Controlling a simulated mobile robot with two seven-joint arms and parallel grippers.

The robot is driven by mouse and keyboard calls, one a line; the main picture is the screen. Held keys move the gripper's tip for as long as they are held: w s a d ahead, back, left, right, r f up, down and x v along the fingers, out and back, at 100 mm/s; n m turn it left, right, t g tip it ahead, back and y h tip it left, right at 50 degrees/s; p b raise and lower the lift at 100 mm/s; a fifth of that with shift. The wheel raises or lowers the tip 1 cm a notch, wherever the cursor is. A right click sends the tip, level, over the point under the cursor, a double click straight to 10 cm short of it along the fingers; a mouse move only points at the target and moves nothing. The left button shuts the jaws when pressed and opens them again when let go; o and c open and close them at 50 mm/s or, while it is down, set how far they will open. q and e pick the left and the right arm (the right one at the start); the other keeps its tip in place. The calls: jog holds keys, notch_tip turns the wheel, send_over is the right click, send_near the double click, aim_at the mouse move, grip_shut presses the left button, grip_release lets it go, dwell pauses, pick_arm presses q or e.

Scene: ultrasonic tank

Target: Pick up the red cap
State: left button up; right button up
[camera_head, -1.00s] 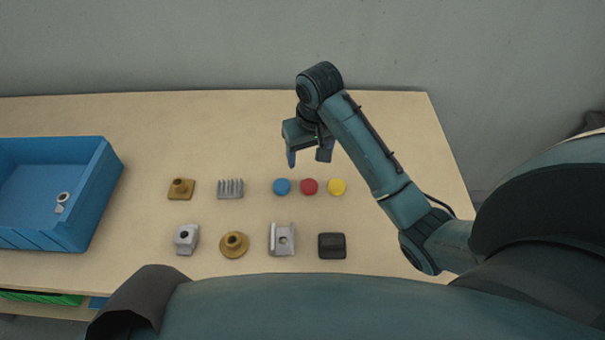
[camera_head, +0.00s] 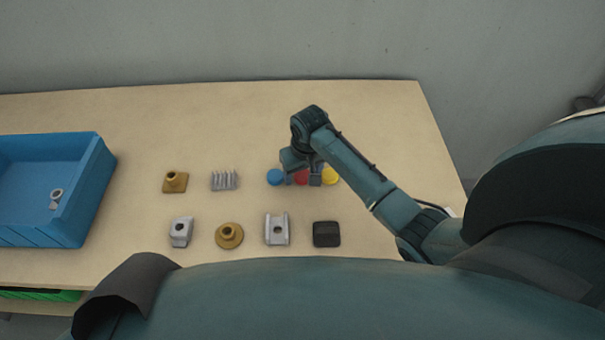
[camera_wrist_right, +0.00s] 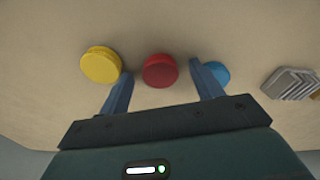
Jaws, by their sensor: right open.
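The red cap (camera_head: 301,177) lies on the table between the blue cap (camera_head: 275,177) and the yellow cap (camera_head: 330,175). My right gripper (camera_head: 302,178) is open and low over the red cap, partly hiding it in the head view. In the right wrist view the red cap (camera_wrist_right: 160,70) shows ahead of and between the two open fingers (camera_wrist_right: 163,82); I cannot tell whether they touch it. One finger is near the yellow cap (camera_wrist_right: 100,65), the other overlaps the blue cap (camera_wrist_right: 214,74). My left gripper is not in view.
A blue bin (camera_head: 100,190) with a small metal part stands at the left. A finned grey part (camera_head: 224,180), brass parts (camera_head: 175,182), grey brackets (camera_head: 277,230) and a black block (camera_head: 326,234) lie on the table. The table's back right is clear.

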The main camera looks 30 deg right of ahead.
aim_at(303, 176)
jog(key=c, duration=1)
jog(key=shift+r, duration=0.1)
jog(key=shift+c, duration=0.2)
notch_tip(303, 176, up, 10)
